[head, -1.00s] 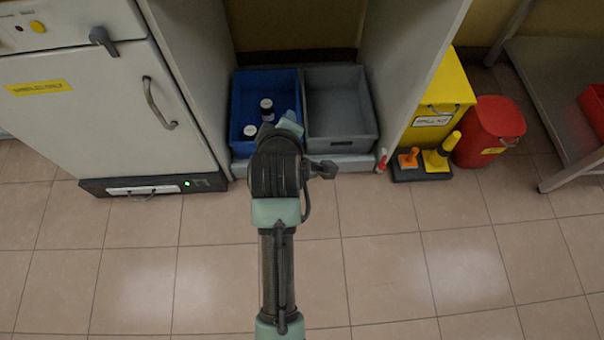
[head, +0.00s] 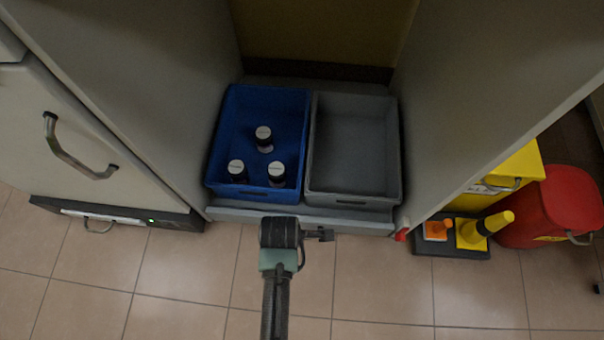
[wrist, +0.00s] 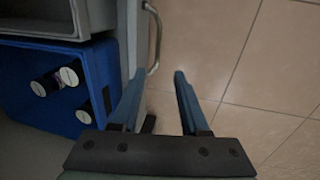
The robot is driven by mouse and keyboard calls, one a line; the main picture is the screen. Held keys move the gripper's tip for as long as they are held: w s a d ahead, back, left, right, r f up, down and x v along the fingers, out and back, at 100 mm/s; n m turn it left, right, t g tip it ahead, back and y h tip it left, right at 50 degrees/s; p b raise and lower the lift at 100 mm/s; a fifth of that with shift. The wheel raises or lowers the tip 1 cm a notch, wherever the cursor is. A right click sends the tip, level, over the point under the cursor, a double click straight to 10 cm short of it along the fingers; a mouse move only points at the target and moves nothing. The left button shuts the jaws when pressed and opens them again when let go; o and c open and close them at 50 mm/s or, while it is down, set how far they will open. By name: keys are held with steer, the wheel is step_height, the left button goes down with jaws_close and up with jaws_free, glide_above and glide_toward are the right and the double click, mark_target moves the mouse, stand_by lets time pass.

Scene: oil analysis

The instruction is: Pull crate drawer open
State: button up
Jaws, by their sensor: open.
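The crate drawer (head: 345,219) is a low grey tray between two cabinet walls. It bears a blue crate (head: 220,140) with three white-capped bottles and an empty grey crate (head: 354,150). In the wrist view the drawer's grey front edge (wrist: 130,35) runs along the left, with a metal bar handle (wrist: 154,35) standing out from it. My gripper (wrist: 159,75) is open and empty. Its fingertips lie close to the handle's near end, one toward the drawer side and one toward the floor side. In the head view my wrist hides the fingers and the handle.
A white cabinet (head: 90,175) with a handle stands left. On the right are a yellow bin (head: 510,170), a red bin (head: 555,205) and a black tray (head: 450,245) with small yellow and orange items. The tiled floor in front is clear.

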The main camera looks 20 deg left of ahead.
step_height(320, 180, down, 13)
steer(key=w+b, duration=0.2)
steer(key=b, duration=0.8)
steer(key=shift+w+a+r, duration=0.2)
steer(key=shift+w+a, duration=0.15)
steer(key=shift+w, duration=0.05)
jaws_close()
stand_by(0.7)
